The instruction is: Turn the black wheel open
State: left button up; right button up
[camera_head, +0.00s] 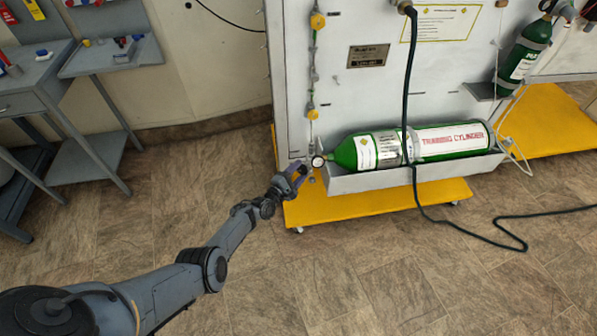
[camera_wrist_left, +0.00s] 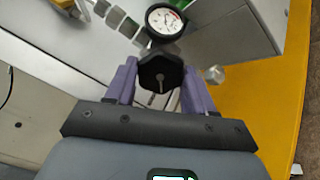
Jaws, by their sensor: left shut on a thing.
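The black wheel (camera_wrist_left: 160,73) is a faceted knob in the left wrist view, between the two purple fingers of my left gripper (camera_wrist_left: 160,85). The fingers are shut on it from both sides. A round white pressure gauge (camera_wrist_left: 165,20) sits just beyond the wheel. In the head view my left gripper (camera_head: 297,174) is at the left end of the green training cylinder (camera_head: 440,143), next to the gauge (camera_head: 317,161). The wheel is hidden behind the gripper there. My right gripper is not in view.
The cylinder lies in a grey tray (camera_head: 370,183) on a white panel (camera_head: 345,90) with a yellow wheeled base (camera_head: 375,203). A dark hose (camera_head: 411,100) hangs across the cylinder to the floor. Grey carts (camera_head: 85,150) stand at left. The floor in front is open.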

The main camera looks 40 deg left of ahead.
pick_arm(q)
jog(key=n, duration=0.5)
jog(key=shift+n, duration=2.1)
jog(key=o, duration=1)
jog(key=shift+o, duration=0.2)
